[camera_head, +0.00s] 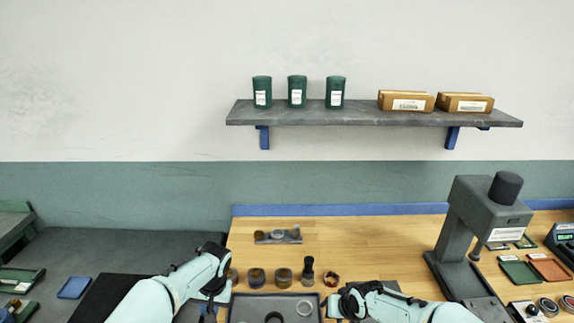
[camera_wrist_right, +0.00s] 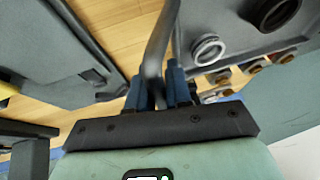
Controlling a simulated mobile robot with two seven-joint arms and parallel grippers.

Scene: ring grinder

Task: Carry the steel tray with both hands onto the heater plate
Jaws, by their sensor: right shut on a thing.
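The steel tray (camera_head: 262,297) lies at the bottom edge of the head view, between my two arms, cut off by the frame. It holds a light metal ring (camera_wrist_right: 208,50) and a dark ring (camera_wrist_right: 275,12).
Several small round parts (camera_head: 283,277) stand behind the tray on the wooden bench (camera_head: 380,235). A grey press (camera_head: 470,225) stands at the right. A blue block (camera_head: 74,287) lies on the dark left bench (camera_head: 120,245). A shelf (camera_head: 370,115) hangs above.

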